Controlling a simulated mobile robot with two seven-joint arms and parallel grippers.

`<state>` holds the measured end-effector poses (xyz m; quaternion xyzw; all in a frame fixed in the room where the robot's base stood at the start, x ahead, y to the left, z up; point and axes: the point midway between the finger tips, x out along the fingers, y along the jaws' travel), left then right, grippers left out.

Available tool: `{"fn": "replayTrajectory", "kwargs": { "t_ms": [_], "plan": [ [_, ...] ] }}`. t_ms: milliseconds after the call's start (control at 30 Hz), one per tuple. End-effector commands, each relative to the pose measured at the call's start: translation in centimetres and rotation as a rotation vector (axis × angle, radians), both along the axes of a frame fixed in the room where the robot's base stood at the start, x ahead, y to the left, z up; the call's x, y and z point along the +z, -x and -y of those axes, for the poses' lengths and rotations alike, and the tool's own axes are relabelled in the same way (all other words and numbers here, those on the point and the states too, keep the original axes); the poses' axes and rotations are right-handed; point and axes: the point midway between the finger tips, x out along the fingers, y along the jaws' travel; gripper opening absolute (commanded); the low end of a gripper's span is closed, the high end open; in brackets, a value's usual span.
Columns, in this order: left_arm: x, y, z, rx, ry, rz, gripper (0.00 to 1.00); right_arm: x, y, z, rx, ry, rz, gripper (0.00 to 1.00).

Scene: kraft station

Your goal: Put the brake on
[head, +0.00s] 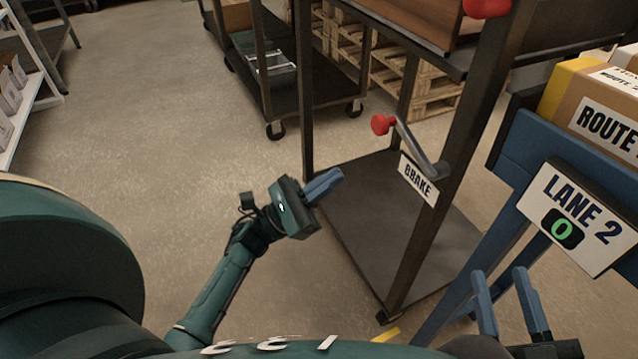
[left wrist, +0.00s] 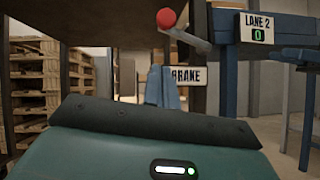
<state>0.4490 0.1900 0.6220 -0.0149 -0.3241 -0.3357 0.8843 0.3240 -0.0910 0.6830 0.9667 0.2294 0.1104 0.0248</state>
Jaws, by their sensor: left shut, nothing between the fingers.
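The brake lever is a grey bar with a red knob (head: 383,124) on the dark post of a cart, above a white BRAKE sign (head: 418,180). The lever slants up and left from its pivot. In the left wrist view the red knob (left wrist: 166,18) is above and beyond my fingers, and the sign (left wrist: 187,76) is partly hidden by them. My left gripper (head: 335,178) is shut and empty, left of and below the lever, apart from it. My right gripper (head: 498,280) is at the bottom right with its two blue fingers apart and nothing seen between them.
The cart's lower deck (head: 385,215) is bare. A blue stand with a LANE 2 sign (head: 572,215) and a ROUTE box (head: 600,110) is at the right. Another cart (head: 318,92) and wooden pallets (head: 420,85) are behind.

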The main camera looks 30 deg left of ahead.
Motion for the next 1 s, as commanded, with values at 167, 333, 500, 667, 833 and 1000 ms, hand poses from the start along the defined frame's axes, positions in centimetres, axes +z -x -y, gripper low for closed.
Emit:
{"fn": "replayTrajectory", "kwargs": {
  "t_ms": [167,333,500,667,833,1000],
  "plan": [
    [2.5,-2.3,2.4,-0.003,0.002,0.004,0.0,0.0,0.0,0.0,0.0,0.001,0.0,0.36],
    [4.9,-3.0,3.6,-0.001,0.0,0.002,0.0,0.2,0.0,0.0,-0.002,0.005,0.0,0.36],
    [6.6,-3.0,4.0,-0.002,-0.001,0.001,0.0,0.2,0.0,0.0,-0.005,0.013,0.004,0.36],
    [7.1,-3.0,4.2,0.0,0.0,0.0,0.0,0.1,0.0,0.1,-0.008,0.016,0.004,0.36],
    [7.1,-3.0,4.2,-0.001,0.001,-0.001,0.0,0.0,0.0,0.1,-0.008,0.016,0.002,0.36],
    [7.0,-3.0,4.2,-0.001,-0.002,0.001,0.0,0.0,0.0,0.1,-0.009,0.016,0.001,0.36]
  ]
}}
